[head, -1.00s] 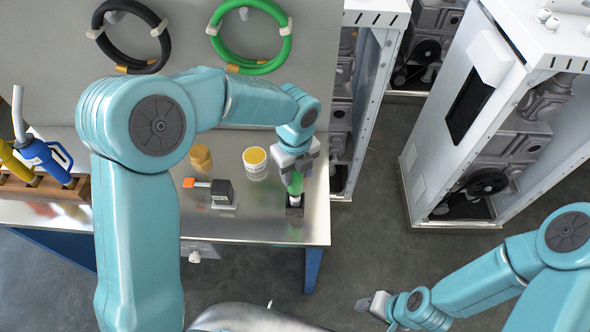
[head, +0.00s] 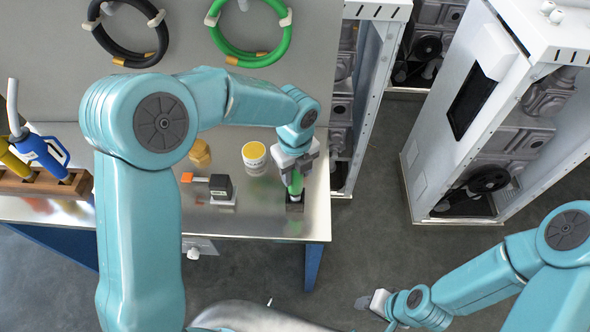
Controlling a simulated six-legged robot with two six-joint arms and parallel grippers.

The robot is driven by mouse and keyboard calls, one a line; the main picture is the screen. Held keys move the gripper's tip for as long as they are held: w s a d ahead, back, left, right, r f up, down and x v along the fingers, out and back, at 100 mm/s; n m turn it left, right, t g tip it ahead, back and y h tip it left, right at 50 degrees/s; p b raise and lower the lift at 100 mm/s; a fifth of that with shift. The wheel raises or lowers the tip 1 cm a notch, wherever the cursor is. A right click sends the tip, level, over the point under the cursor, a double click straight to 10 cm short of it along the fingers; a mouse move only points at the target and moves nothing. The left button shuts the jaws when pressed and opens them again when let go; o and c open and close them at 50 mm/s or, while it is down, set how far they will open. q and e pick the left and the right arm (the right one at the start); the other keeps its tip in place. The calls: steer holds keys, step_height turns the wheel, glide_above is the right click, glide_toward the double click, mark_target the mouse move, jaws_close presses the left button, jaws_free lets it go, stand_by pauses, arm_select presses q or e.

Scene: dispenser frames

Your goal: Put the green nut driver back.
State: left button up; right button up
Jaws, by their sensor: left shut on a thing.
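The green nut driver (head: 295,183) is upright near the right end of the metal workbench (head: 262,222). My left gripper (head: 295,170) is shut on its green handle from above. The lower end of the driver is at a small dark holder (head: 295,200) on the bench; I cannot tell how deep it sits in it. My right gripper (head: 366,303) is low at the bottom right, away from the bench, over the floor; its fingers are too small and dark to read.
A white tub with a yellow top (head: 254,154), a yellow-brown piece (head: 200,152) and a black device with an orange tip (head: 220,187) stand left of the driver. Fuel nozzles (head: 45,153) sit in a wooden rack (head: 75,182). An open dispenser cabinet (head: 420,165) stands right.

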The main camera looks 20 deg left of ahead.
arm_select(q)
steer(key=shift+f+b, duration=0.45)
steer(key=shift+f, duration=0.2)
steer(key=o, duration=1.3)
steer(key=shift+c, duration=0.2)
step_height(320, 180, up, 16)
steer(key=shift+r, duration=0.25)
steer(key=shift+s, duration=0.1)
